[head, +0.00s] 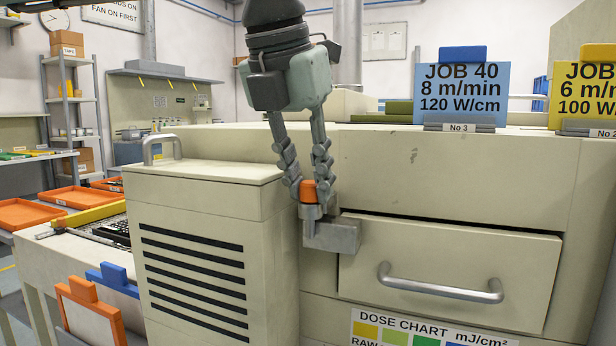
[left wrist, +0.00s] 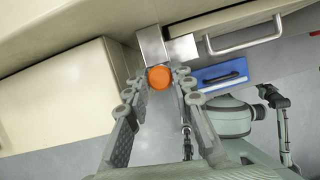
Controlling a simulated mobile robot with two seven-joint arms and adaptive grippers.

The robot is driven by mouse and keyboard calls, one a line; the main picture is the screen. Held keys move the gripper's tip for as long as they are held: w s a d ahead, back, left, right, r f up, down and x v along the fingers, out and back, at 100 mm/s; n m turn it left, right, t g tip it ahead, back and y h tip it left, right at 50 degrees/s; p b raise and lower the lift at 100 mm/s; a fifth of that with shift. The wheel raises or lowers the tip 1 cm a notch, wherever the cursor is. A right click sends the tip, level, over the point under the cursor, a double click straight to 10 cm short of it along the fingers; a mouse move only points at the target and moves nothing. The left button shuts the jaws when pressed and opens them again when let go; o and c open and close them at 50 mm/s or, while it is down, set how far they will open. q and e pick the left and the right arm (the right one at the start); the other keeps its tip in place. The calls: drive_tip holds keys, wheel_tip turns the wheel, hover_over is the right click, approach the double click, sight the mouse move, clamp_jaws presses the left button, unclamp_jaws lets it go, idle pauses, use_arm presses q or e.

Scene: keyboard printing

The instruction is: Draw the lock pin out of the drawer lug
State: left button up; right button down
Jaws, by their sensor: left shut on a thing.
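The lock pin (head: 309,192) has an orange head and a grey shank and stands upright at the drawer lug (head: 338,234), a grey metal block at the drawer's left front edge. My left gripper (head: 309,184) points down from above, with its fingers shut on the orange head. The lock pin's orange head also shows between the fingertips in the left wrist view (left wrist: 160,77). The pin's lower end meets the lug, and I cannot tell how deep it sits. The drawer (head: 450,262) has a silver bar handle. My right gripper does not show.
A vented cream cabinet (head: 200,210) with a top handle stands close on the left. Job cards, one blue (head: 459,92) and one yellow (head: 585,90), stand on the machine top at right. Orange trays (head: 30,214) lie on the left bench. A dose chart (head: 420,330) is below the drawer.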

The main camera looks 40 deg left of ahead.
sight(308, 183)
use_arm(q)
clamp_jaws()
drive_tip(key=shift+r, duration=0.1)
drive_tip(key=shift+r+p, duration=1.55)
drive_tip(key=shift+r, duration=1.65)
drive_tip(key=shift+r, duration=2)
